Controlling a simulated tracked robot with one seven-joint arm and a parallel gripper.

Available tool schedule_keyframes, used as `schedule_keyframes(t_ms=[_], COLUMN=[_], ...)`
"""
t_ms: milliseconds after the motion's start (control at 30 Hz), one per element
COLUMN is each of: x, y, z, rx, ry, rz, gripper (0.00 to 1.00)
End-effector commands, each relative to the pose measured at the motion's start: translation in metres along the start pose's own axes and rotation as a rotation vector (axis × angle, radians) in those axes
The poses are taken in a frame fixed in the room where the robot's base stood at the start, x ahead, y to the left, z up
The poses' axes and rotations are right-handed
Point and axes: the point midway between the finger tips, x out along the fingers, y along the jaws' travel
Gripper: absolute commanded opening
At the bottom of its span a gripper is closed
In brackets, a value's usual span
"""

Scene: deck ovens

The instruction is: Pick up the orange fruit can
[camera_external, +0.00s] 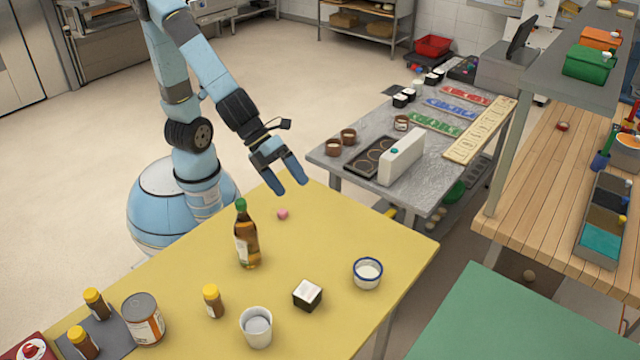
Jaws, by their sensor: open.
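A can (143,320) with a grey metal lid and a white and orange-brown label stands upright near the left front of the yellow table (190,265). It looks like the orange fruit can, but its label is too small to read. My gripper (291,187) is open and empty above the far edge of the yellow table, pointing down. It is far from the can, up and to its right. Nothing hides the can's top.
A brown bottle (246,240) with a green cap stands between gripper and can. A yellow-capped jar (213,301), white cup (257,327), black-and-white cube (307,294) and blue-rimmed bowl (368,272) stand right of the can.

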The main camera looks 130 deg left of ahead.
Motion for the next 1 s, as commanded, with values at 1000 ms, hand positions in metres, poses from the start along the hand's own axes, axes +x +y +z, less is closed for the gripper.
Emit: schedule_keyframes(t_ms=[1000], x=[-0.158], y=[-0.027], z=[-0.231], rx=[1.227], ry=[0.015], rz=[-0.733], gripper=[1.00])
